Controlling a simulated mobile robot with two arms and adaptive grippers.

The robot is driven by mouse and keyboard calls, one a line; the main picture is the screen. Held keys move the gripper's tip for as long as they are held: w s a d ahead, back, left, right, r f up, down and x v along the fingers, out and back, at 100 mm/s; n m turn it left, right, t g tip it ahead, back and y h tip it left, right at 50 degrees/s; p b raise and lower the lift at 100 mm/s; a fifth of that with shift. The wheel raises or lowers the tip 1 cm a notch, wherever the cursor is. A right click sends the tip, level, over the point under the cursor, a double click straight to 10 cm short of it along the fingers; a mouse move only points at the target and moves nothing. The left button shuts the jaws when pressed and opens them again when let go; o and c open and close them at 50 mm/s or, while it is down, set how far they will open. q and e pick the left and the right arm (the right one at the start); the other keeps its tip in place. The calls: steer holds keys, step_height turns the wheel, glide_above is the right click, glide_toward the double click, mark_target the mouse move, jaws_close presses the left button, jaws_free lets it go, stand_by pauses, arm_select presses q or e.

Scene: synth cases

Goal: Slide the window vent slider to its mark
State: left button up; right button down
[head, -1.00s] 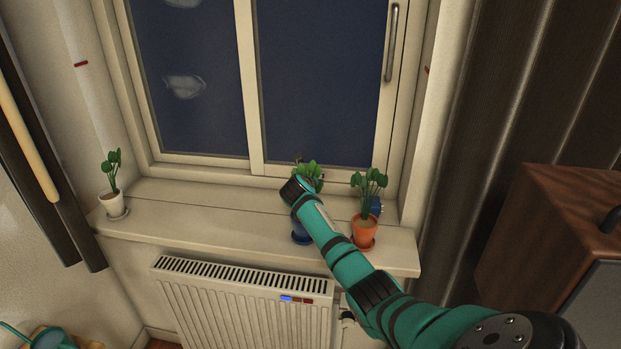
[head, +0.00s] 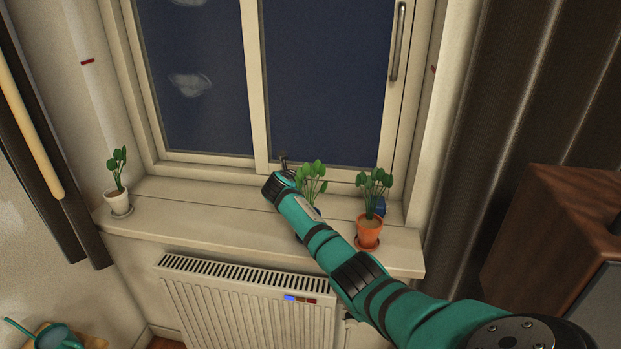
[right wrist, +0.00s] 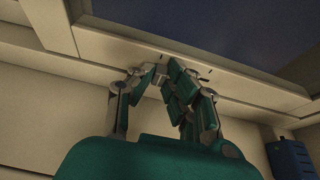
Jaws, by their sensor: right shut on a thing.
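My right gripper (head: 283,160) reaches the bottom rail of the window frame (head: 215,170), just right of the middle post. In the right wrist view the gripper (right wrist: 162,76) is shut, its fingers around a small pale piece, the vent slider (right wrist: 160,70), at the rail. The fingers cover most of the slider. A short dark tick (right wrist: 210,71) shows on the rail to the right of the fingers; I cannot tell if it is the mark. In the head view the slider is too small and hidden to make out. My left gripper is in neither view.
On the sill (head: 190,215), a plant in an orange pot (head: 369,232) stands right of my arm, with a blue object (head: 380,206) behind it. Another plant (head: 312,180) is partly hidden by my arm. A white-potted plant (head: 118,201) stands far left. A radiator (head: 245,300) is below.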

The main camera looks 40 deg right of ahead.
steer(key=shift+w+a, duration=0.3)
steer(key=c, duration=1.3)
jaws_free()
steer(key=shift+w+a, duration=0.1)
steer(key=v, duration=1.2)
steer(key=shift+f, duration=0.15)
